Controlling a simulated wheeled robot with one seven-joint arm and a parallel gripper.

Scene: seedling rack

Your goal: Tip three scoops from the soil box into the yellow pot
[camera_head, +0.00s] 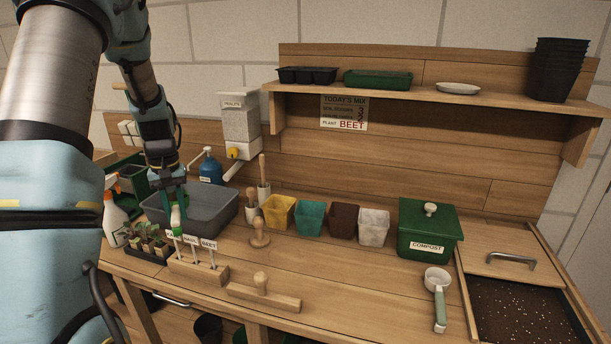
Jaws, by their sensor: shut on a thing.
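The yellow pot (280,212) stands upright at the left end of a row of pots on the bench; its inside is too small to judge. The soil box (466,301) is set in the bench at the far right. Dark, white-flecked soil (525,312) shows in its front part, and a wooden lid (510,258) with a metal handle covers the back. A white scoop (437,281) with a green-and-white handle lies left of the soil box. My gripper (176,208) is above the label block, left of the yellow pot, shut on a small green-and-white thing I cannot identify.
Teal (311,217), brown (343,221) and white (374,227) pots stand right of the yellow one. A green compost box (428,236) follows. A grey tub (222,212), label block (198,270) and wooden tamper (262,293) are at left. Bare bench lies before the pots.

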